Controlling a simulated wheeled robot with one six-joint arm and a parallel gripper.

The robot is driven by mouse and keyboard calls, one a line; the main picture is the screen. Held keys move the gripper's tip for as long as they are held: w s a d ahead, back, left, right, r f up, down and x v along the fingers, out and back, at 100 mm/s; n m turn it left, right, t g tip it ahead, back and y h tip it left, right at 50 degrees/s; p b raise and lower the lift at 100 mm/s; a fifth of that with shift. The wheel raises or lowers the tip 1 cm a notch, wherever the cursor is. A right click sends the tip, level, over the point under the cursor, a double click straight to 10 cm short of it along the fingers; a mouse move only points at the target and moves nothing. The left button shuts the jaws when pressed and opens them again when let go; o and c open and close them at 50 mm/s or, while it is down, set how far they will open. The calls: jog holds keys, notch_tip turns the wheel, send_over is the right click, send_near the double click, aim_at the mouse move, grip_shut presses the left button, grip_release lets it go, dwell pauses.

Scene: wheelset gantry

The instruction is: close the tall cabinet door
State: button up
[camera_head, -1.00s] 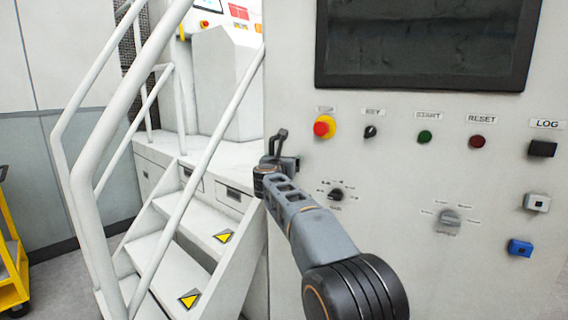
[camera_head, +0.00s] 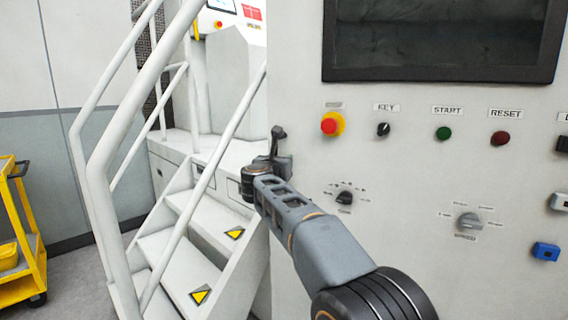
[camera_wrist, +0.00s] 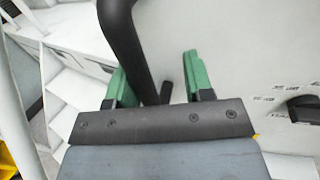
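A tall pale panel (camera_head: 400,150) with a dark screen and controls fills the right in the head view. I cannot tell for sure whether it is the tall cabinet door, or how far open any door stands. My gripper (camera_head: 274,160) is at the panel's left side, small and partly hidden by my arm. In the wrist view my gripper (camera_wrist: 157,65) has its two green fingers spread apart. A black curved bar (camera_wrist: 125,40), which looks like a handle, runs between or just beyond them, closer to the left finger. Contact is not clear.
White steps (camera_head: 185,245) with yellow warning signs and a white handrail (camera_head: 100,180) stand left of the panel. A yellow cart (camera_head: 30,235) is at the far left. A red emergency button (camera_head: 330,124) and several knobs are on the panel.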

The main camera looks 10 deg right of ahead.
jog(key=shift+s+a+b, duration=0.15)
jog(key=shift+s+a, duration=0.35)
jog(key=shift+a, duration=0.3)
jog(key=shift+s+a+b, duration=0.15)
jog(key=shift+s+a, duration=0.4)
jog(key=shift+a, duration=0.25)
jog(key=shift+s+a+b, duration=0.15)
jog(key=shift+s+a, duration=0.35)
jog(key=shift+a, duration=0.3)
jog(key=shift+r, duration=0.1)
